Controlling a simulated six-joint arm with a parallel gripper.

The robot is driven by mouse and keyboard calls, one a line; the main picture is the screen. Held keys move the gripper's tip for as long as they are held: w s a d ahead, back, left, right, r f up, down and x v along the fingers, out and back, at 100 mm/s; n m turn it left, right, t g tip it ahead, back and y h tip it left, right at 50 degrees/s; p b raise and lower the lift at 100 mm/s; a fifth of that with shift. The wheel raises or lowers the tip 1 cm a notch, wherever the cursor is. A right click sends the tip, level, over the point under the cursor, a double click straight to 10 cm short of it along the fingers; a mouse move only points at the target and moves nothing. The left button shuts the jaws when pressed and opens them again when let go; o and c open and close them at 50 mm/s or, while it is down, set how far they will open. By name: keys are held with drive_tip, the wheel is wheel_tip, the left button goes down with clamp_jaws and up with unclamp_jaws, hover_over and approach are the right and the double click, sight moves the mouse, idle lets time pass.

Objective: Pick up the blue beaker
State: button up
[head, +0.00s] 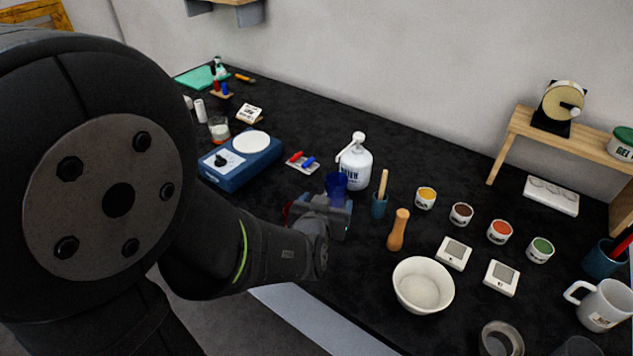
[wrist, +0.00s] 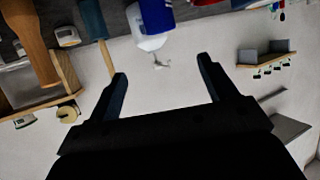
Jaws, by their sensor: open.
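The blue beaker (head: 337,182) stands on the black bench in front of the white wash bottle (head: 356,165). Its lower part is hidden behind my gripper (head: 338,212) in the head view. In the wrist view, which shows the scene upside down, the blue beaker (wrist: 156,14) is at the top edge, partly cut off, with the white bottle (wrist: 150,41) behind it. My gripper (wrist: 163,78) is open, with nothing between its two fingers. The beaker lies beyond the fingertips in that view. The exact gap is hard to judge.
A white bowl (head: 423,286) is nearer. A blue hotplate (head: 240,160) stands left. Several paint pots line the right side.

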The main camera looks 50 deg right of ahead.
approach(338, 176)
drive_tip(key=d, duration=0.2)
drive_tip(key=shift+w+a+f+x, duration=0.1)
drive_tip(key=shift+f+x, duration=0.05)
drive_tip(key=shift+x, duration=0.8)
drive_tip(key=shift+w+a+f+x, duration=0.1)
drive_tip(key=shift+x, duration=0.85)
drive_tip(key=shift+w+a+f+x, duration=0.1)
drive_tip(key=shift+f+x, duration=0.05)
drive_tip(key=shift+x, duration=0.75)
drive_tip(key=shift+c, duration=0.4)
drive_tip(key=c, duration=1.1)
drive_tip(key=shift+r, duration=0.2)
drive_tip(key=a+f+v, duration=0.1)
drive_tip(key=f+v, duration=0.2)
drive_tip(key=v, duration=1.4)
drive_tip(key=shift+s+a, duration=0.4)
drive_tip(key=shift+a, duration=0.05)
